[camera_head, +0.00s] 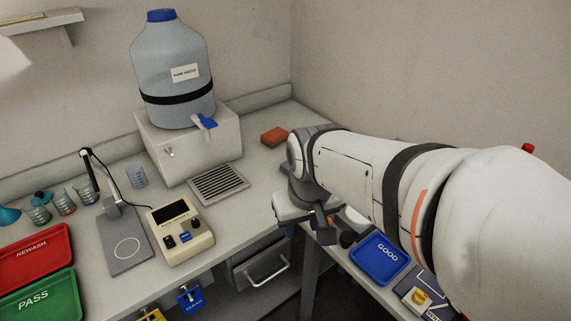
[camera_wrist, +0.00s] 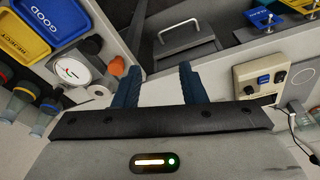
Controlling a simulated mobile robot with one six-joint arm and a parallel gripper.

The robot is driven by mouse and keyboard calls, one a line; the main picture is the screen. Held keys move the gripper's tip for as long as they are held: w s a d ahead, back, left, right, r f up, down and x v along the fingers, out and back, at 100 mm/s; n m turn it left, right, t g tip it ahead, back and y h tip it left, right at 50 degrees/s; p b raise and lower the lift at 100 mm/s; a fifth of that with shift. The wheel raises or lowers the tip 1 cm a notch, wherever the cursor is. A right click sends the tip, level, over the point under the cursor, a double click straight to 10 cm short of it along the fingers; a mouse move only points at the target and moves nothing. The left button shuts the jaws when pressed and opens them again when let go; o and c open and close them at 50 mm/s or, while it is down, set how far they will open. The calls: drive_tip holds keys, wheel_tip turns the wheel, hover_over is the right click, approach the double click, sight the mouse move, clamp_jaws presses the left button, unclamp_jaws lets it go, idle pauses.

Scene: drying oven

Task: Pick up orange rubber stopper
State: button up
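An orange rubber stopper (camera_wrist: 117,66) shows in the wrist view, just left of the left finger of my gripper (camera_wrist: 160,82). It sits on the pale bench top near the bench edge, close to a dark stopper-like piece. My gripper is open, with its two dark blue fingers apart and nothing seen between them. In the camera_head view my gripper (camera_head: 322,226) hangs near the bench's front edge, and my arm covers much of the bench around it. Whether the stopper touches the left finger I cannot tell.
A blue GOOD tray (camera_head: 380,259) and a round white dial (camera_wrist: 71,70) are near the gripper. A drawer with a handle (camera_head: 268,272) is below the bench.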

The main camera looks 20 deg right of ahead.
drive_tip(key=w+d+f, duration=0.2)
drive_tip(key=w+d, duration=0.1)
drive_tip(key=w+d+f+g, duration=0.1)
drive_tip(key=w+d+f, duration=0.2)
drive_tip(key=w+d, duration=0.1)
drive_tip(key=w+d+f+n+g, duration=0.1)
drive_tip(key=w+d+f, duration=0.2)
drive_tip(key=shift+w+d+b, duration=0.25)
drive_tip(key=shift+w+b, duration=0.15)
drive_tip(key=shift+d+f, duration=0.1)
drive_tip(key=shift+f, duration=0.2)
drive_tip(key=f, duration=0.7)
drive_tip(key=shift+s+d+f, duration=0.15)
drive_tip(key=shift+s, duration=0.05)
drive_tip(key=c, duration=0.6)
